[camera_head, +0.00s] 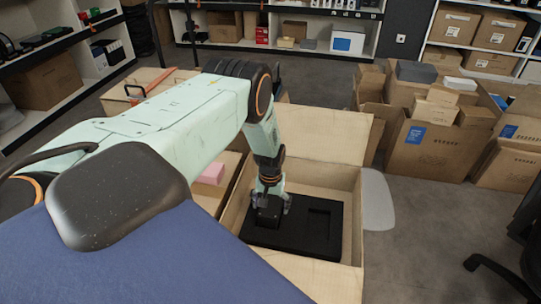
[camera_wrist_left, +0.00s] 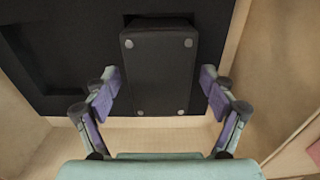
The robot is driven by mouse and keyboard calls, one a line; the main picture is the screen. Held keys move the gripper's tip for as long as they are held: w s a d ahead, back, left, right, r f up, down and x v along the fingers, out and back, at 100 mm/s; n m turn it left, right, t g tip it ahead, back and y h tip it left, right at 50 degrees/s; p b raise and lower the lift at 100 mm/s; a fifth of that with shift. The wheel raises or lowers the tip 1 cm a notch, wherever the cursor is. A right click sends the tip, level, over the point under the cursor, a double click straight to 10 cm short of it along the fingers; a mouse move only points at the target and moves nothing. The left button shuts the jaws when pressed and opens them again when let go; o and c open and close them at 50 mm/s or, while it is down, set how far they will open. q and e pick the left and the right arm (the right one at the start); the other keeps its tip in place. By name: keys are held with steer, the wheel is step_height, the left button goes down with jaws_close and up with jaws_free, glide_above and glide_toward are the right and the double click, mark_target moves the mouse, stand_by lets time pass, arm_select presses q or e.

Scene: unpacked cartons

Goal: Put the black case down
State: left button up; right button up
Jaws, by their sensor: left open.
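The black case (camera_wrist_left: 158,60) is a dark box with several pale round studs on the face toward the wrist camera. It is at the black insert (camera_head: 320,240) inside an open wooden crate (camera_head: 350,284). My left gripper (camera_head: 270,200) points down into the crate at the insert's left part. In the left wrist view its open fingers (camera_wrist_left: 160,80) stand on either side of the case, with small gaps showing. In the head view the case is mostly hidden by the gripper. I cannot tell how deep it sits in the insert. My right gripper is not in view.
The crate's raised lid (camera_head: 325,133) stands behind the insert. An empty rectangular recess (camera_head: 317,220) lies in the insert to the right. A pink block (camera_head: 211,173) is left of the crate. Cardboard cartons (camera_head: 425,148) stand at the right; shelves line the back.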

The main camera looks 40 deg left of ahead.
mark_target(270, 205)
arm_select(q)
steer(key=shift+r+p, duration=0.4)
steer(key=shift+r, duration=0.05)
step_height(270, 205, up, 12)
steer(key=p, duration=0.6)
steer(key=shift+f, duration=0.1)
step_height(270, 205, down, 12)
steer(key=b, duration=0.6)
steer(key=shift+f, duration=0.25)
steer(key=shift+f+b, duration=0.2)
steer(key=shift+b, duration=0.35)
steer(key=shift+r+p, duration=0.3)
steer(key=shift+r, duration=0.05)
steer(key=shift+f, duration=0.15)
